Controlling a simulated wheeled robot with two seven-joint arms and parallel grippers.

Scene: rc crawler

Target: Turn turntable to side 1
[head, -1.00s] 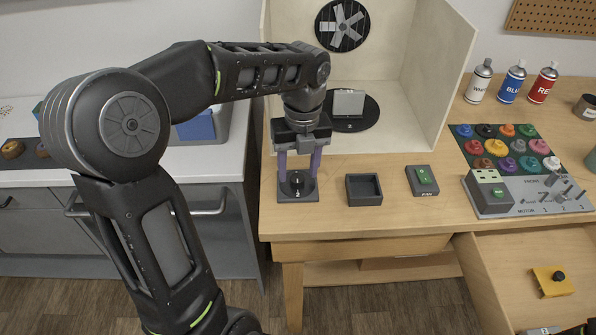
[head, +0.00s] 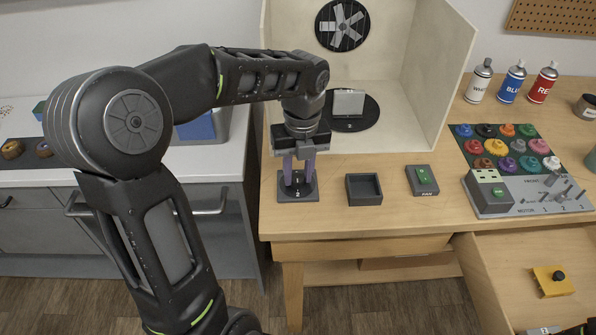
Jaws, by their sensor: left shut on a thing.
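The turntable (head: 366,118) is a black disc inside the pale spray booth, with a grey panel (head: 348,103) standing on it and a small white mark on its front edge. A black knob on a dark square base (head: 298,196) with white numerals stands on the bench in front of the booth. My left gripper (head: 298,182) points down over this base, its purple fingers shut on the knob, which they partly hide. My right gripper is not clearly in view; only a dark bit shows at the bottom right corner.
To the right of the knob are an empty dark tray (head: 364,189) and a green fan switch (head: 422,180). Further right are a mat of coloured parts (head: 503,148), a motor panel (head: 540,195) and spray cans (head: 513,82). An open drawer (head: 510,275) holds a yellow piece (head: 553,281).

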